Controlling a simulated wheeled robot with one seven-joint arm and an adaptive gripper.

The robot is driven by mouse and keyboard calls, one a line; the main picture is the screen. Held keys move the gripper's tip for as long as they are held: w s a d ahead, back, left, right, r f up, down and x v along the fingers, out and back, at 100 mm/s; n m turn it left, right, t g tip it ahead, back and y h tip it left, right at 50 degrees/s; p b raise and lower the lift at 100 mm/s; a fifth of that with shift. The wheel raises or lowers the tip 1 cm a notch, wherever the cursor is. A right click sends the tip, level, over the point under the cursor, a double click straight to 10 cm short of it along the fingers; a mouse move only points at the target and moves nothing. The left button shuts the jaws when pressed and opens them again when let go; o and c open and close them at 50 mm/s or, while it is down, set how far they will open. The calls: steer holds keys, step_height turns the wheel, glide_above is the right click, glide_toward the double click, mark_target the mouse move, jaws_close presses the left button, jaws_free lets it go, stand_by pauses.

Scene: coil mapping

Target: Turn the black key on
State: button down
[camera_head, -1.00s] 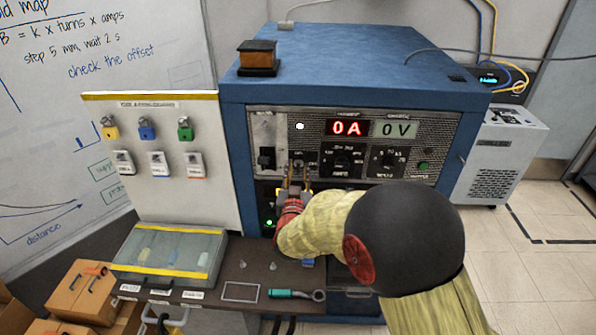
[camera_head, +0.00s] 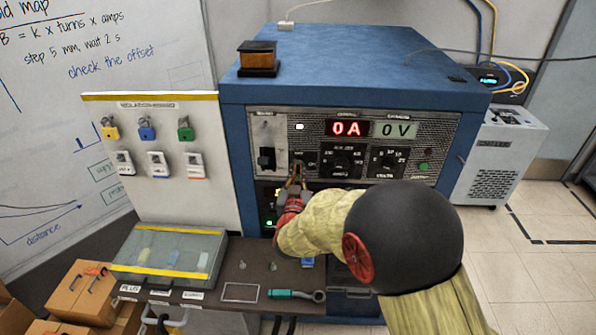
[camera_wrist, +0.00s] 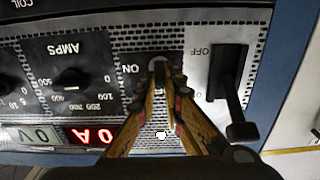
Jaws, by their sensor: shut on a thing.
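My gripper (camera_head: 297,170) is at the left part of the blue cabinet's front panel, below a lit white lamp. In the wrist view my gripper (camera_wrist: 166,78) has its fingertips together on the black key, at the key switch (camera_wrist: 155,61). The fingers hide most of the key, so its exact angle cannot be told. An ON label (camera_wrist: 130,68) shows beside the switch. In the head view the fingers also cover the key.
A black lever (camera_wrist: 230,90) by an OFF label is close beside my gripper. The displays (camera_head: 347,128) read 0 A and 0 V. Knobs (camera_head: 343,160) are to the right of the key. A lock board (camera_head: 160,110) stands at left; a bench with a wrench (camera_head: 295,294) is below.

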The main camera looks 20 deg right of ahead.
steer(key=shift+f+m+b, duration=0.1)
steer(key=shift+m+b, duration=0.2)
steer(key=shift+b, duration=0.15)
steer(key=m+b, duration=0.1)
steer(key=b, duration=0.1)
steer(key=m+b, duration=0.2)
steer(key=b, duration=0.1)
steer(key=shift+d+f, duration=0.15)
steer(key=shift+f, duration=0.05)
steer(key=shift+s+d+f+m+b, duration=0.1)
steer(key=shift+d+m+b, duration=0.05)
steer(key=shift+m+b, duration=3.7)
steer(key=shift+s+d+f+m+b, duration=0.1)
steer(key=shift+m+b, duration=3.15)
steer(key=shift+b, duration=1.05)
steer(key=c, duration=2)
jaws_free()
steer(key=shift+c, duration=0.2)
steer(key=shift+o, duration=0.6)
